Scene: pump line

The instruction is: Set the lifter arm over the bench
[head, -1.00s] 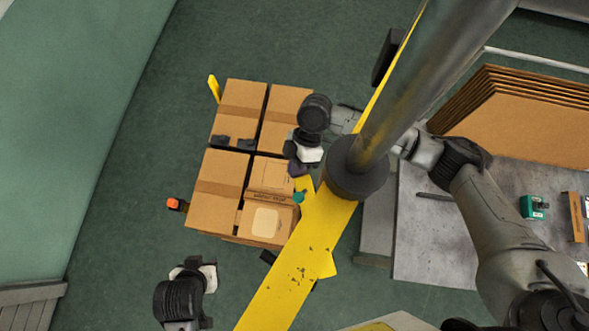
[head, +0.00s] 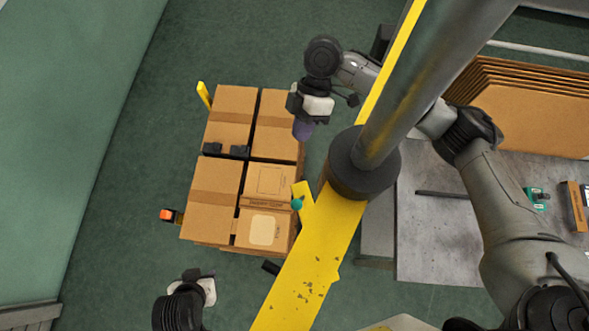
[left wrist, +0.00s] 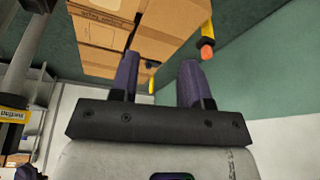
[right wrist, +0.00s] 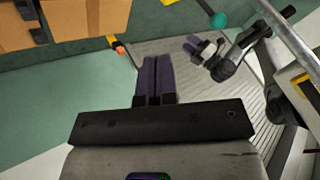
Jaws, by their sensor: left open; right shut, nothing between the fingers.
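The lifter arm is a long yellow beam (head: 312,255) running from a dark collar on a grey post (head: 400,95) toward the bottom of the head view. The beam lies between the stacked boxes and the grey bench (head: 425,240), left of the bench. My right gripper (head: 303,132) is shut and empty, above and apart from the knob in the picture. My left gripper (left wrist: 158,82) is open and empty, below the boxes in the head view.
Several cardboard boxes (head: 212,188) stand stacked left of the beam. An orange-tipped yellow piece (head: 167,215) sticks out at their left. Flat cardboard sheets (head: 530,115) and a green item (head: 537,197) are at the bench. Green floor (head: 120,220) is clear at the left.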

